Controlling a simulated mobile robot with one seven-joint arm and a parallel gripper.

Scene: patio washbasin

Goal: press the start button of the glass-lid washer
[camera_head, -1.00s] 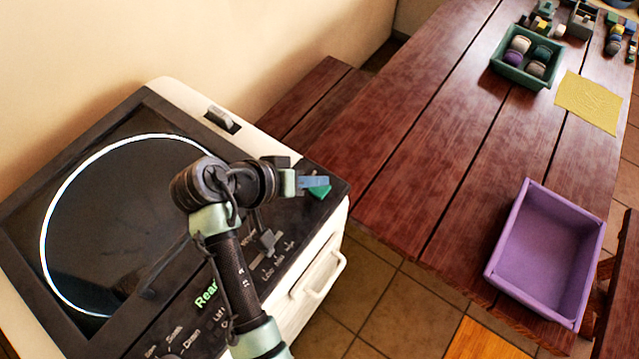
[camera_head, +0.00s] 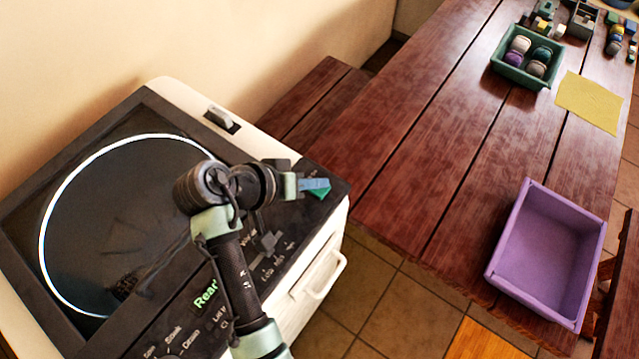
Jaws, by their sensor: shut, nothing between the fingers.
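The glass-lid washer (camera_head: 335,235) stands at the left, with a round glass lid (camera_head: 110,225) ringed in white on its dark top. Its control panel carries green display text (camera_head: 205,296) and several labels. A green button (camera_head: 321,192) shows at the panel's right end. My gripper (camera_head: 318,183) is shut and empty, its blue-grey fingertips over or against the green button, partly covering it. I cannot tell whether they touch it. My arm crosses the panel and hides part of it.
A slatted wooden table (camera_head: 430,150) fills the right, bearing a purple tray (camera_head: 535,255), a green tray (camera_head: 500,70) of round items and a yellow cloth (camera_head: 588,102). A wooden bench (camera_head: 310,95) adjoins the washer. Tiled floor (camera_head: 385,290) lies between washer and table.

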